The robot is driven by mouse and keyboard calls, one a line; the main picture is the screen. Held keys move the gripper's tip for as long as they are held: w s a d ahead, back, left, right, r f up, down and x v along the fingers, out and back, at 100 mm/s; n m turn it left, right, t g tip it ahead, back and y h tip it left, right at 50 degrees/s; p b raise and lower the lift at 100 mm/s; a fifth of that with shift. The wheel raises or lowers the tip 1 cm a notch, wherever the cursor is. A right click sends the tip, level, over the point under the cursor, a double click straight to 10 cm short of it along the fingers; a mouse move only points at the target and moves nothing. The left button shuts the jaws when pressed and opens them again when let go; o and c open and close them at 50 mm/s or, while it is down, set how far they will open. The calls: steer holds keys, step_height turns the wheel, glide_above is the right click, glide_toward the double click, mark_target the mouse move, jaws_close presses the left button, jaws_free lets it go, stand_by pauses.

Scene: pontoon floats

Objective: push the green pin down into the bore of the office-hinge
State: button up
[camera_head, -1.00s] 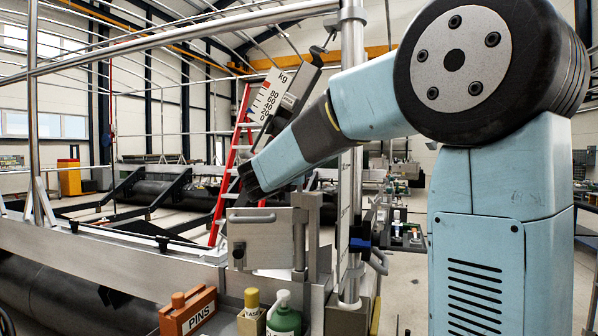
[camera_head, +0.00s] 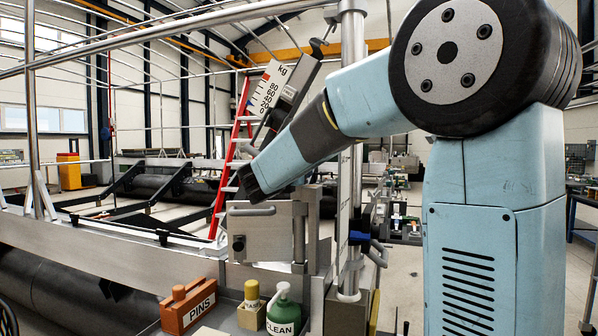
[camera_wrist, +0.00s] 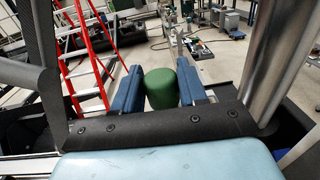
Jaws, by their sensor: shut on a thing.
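The green pin (camera_wrist: 160,88) shows in the wrist view between the two blue jaws of my gripper (camera_wrist: 158,90). The jaws are shut on it, and its rounded top faces the camera. Its lower end is hidden. In the head view my dark arm end comes down just above a grey metal panel (camera_head: 262,240) with a handle, beside an upright post (camera_head: 299,237). This looks like the hinge, but no name on it can be read. The bore is not visible, and I cannot tell how far the pin is from it.
An orange PINS box (camera_head: 190,305), a yellow-capped container (camera_head: 252,306) and a green CLEAN bottle (camera_head: 283,312) stand below the panel. A vertical metal pole (camera_head: 352,80) is close to the right. A red ladder (camera_head: 228,170) stands behind, near a tilted kg scale (camera_head: 268,88).

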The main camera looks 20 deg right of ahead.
steer(key=shift+f, duration=0.45)
steer(key=o, duration=1.3)
steer(key=shift+s, duration=0.1)
steer(key=v, duration=1.3)
steer(key=shift+s+a, duration=0.2)
steer(key=shift+s, duration=0.05)
steer(key=shift+s, duration=0.1)
